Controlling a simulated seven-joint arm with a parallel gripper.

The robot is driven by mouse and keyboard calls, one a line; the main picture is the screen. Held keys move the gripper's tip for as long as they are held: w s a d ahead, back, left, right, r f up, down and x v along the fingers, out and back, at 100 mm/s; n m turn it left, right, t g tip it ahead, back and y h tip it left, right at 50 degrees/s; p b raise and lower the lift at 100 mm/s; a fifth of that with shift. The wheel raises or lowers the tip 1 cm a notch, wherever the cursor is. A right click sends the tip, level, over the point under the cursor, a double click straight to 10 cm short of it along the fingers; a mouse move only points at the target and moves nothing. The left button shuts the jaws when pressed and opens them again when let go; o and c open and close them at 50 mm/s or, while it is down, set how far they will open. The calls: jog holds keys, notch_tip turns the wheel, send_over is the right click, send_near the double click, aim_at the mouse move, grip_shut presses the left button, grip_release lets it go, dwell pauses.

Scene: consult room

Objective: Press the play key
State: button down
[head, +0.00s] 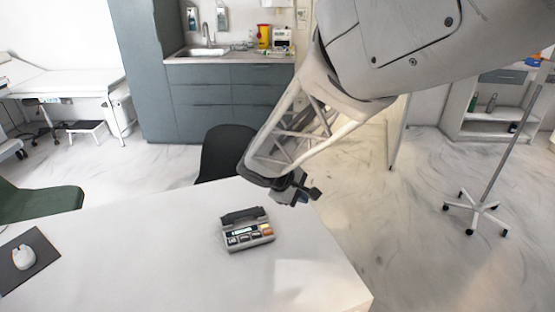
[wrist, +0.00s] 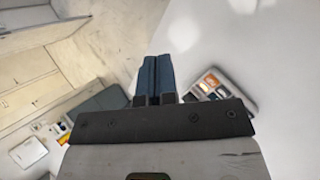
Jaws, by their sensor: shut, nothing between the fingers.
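A small grey device with a dark handle and a row of keys (head: 247,232) lies on the white desk (head: 150,255). Its front row has several dark keys, and an orange and a red key show at its right end. Which one is the play key is too small to read. My gripper (head: 312,196) is shut and empty, above the desk's right edge, up and to the right of the device and apart from it. In the wrist view the shut fingers (wrist: 157,62) point up the picture, and the device (wrist: 212,86) shows to their right, partly hidden by the gripper body.
A mouse (head: 24,257) on a dark pad (head: 20,265) lies at the desk's left. A dark chair (head: 226,152) stands behind the desk, and a green chair (head: 40,201) is at the left. The desk around the device is clear.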

aim_at(268, 232)
jog(key=w+a+f+n+t, duration=0.2)
jog(key=w+a+f+n, duration=0.2)
jog(key=a+f, duration=0.4)
jog(key=shift+w+a+h, duration=0.4)
jog(key=shift+w+a, duration=0.2)
jog(key=shift+a, duration=0.25)
jog(key=shift+f, duration=4.3)
jog(key=shift+f, duration=0.85)
jog(key=shift+r, duration=0.8)
